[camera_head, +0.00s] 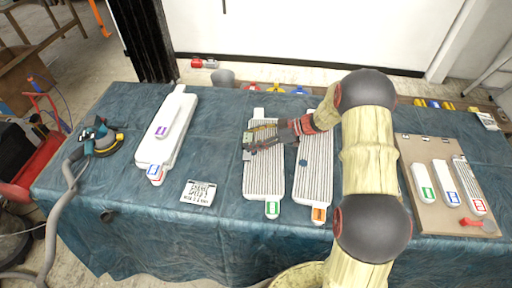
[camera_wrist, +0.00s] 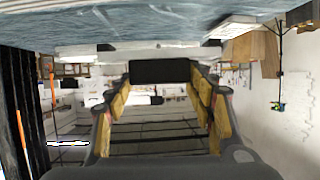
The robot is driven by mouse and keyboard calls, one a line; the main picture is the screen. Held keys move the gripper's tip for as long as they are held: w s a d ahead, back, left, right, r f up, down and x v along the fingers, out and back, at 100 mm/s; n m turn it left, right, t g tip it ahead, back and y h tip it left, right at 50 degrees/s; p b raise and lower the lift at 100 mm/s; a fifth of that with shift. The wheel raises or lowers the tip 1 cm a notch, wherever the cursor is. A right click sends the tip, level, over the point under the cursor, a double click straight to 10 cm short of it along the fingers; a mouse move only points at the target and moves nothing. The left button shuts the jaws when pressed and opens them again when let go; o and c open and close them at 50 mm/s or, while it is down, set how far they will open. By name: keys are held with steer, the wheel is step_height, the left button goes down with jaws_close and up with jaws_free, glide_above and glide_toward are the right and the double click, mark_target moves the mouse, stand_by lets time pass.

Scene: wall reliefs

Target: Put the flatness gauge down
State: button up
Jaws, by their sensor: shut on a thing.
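My gripper (camera_head: 262,136) is over the ribbed white panel with the green tag (camera_head: 265,178), near its upper part. It also shows in the wrist view (camera_wrist: 162,78), where its two yellow-padded fingers close on a dark rectangular block (camera_wrist: 160,71), which I take to be the flatness gauge. In the head view the gauge is small and mostly merges with the dark fingertips. Whether it touches the panel I cannot tell. A second ribbed panel with an orange tag (camera_head: 313,180) lies just to the right, partly behind my arm.
A blue-covered table (camera_head: 120,205) carries everything. A white panel stack (camera_head: 165,132) and a sander with a hose (camera_head: 98,138) are at left. A printed card (camera_head: 199,192) lies in front. A brown board (camera_head: 430,156) with several small tagged samples is at right.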

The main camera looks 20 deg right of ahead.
steer(key=shift+w+d+f+b, duration=0.2)
steer(key=shift+w+d+f, duration=0.25)
steer(key=shift+f, duration=0.15)
steer(key=shift+w+d+f+b, duration=0.15)
steer(key=shift+w+d+f, duration=0.2)
steer(key=shift+f, duration=0.25)
steer(key=shift+w+d+f+b, duration=0.15)
steer(key=shift+f+b, duration=0.3)
steer(key=shift+f, duration=0.45)
steer(key=shift+s+d+f+b, duration=0.1)
steer(key=shift+f+b, duration=0.35)
steer(key=shift+f, duration=0.4)
steer(key=shift+f, duration=0.15)
steer(key=o, duration=1.2)
steer(key=shift+o, duration=0.2)
